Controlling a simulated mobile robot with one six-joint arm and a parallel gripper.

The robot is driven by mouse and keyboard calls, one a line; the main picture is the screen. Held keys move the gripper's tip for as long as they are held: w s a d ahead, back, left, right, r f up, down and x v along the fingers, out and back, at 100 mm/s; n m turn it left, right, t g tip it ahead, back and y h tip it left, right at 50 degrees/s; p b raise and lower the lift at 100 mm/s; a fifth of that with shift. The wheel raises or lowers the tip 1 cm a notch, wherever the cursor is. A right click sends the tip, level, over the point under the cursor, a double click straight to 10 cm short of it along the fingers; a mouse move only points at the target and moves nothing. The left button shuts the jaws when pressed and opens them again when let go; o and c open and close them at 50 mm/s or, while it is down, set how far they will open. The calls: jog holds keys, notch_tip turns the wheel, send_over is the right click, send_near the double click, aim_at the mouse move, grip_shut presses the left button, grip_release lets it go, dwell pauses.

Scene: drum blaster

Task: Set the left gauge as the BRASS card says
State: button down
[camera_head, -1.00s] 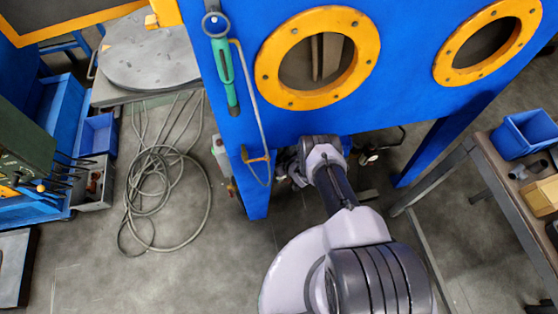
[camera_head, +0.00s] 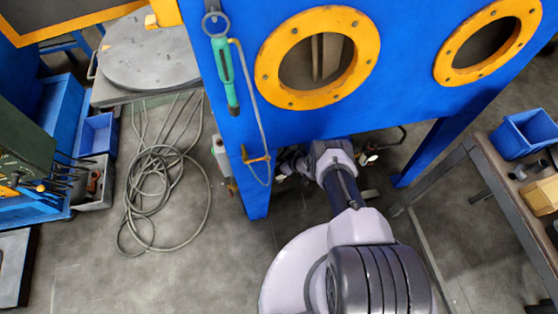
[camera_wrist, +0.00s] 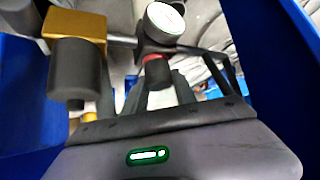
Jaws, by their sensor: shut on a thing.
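In the wrist view a round gauge with a white face (camera_wrist: 165,20) stands on a metal pipe fitting. Below it is a dark knob with a red collar (camera_wrist: 157,72). My gripper (camera_wrist: 158,88) is shut on this knob, with a finger on either side. The gauge markings and needle are too small to read. In the head view my gripper reaches in under the blue cabinet (camera_head: 310,125), its fingertips hidden by my wrist. A small pale round part (camera_head: 367,158) shows right of my wrist; I cannot tell if it is a gauge. No card is readable.
In the wrist view a brass block (camera_wrist: 75,25) and a grey cylinder (camera_wrist: 75,72) sit close left of my gripper. Blue panels flank both sides. In the head view a coiled cable (camera_head: 160,190) lies on the floor at left, and a workbench (camera_head: 500,205) stands at right.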

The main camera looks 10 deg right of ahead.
jog(key=c, duration=1)
grip_release()
jog(key=p+v, duration=1)
jog(key=v, duration=0.7)
jog(key=shift+s+d+r, duration=0.1)
jog(key=shift+s, duration=0.1)
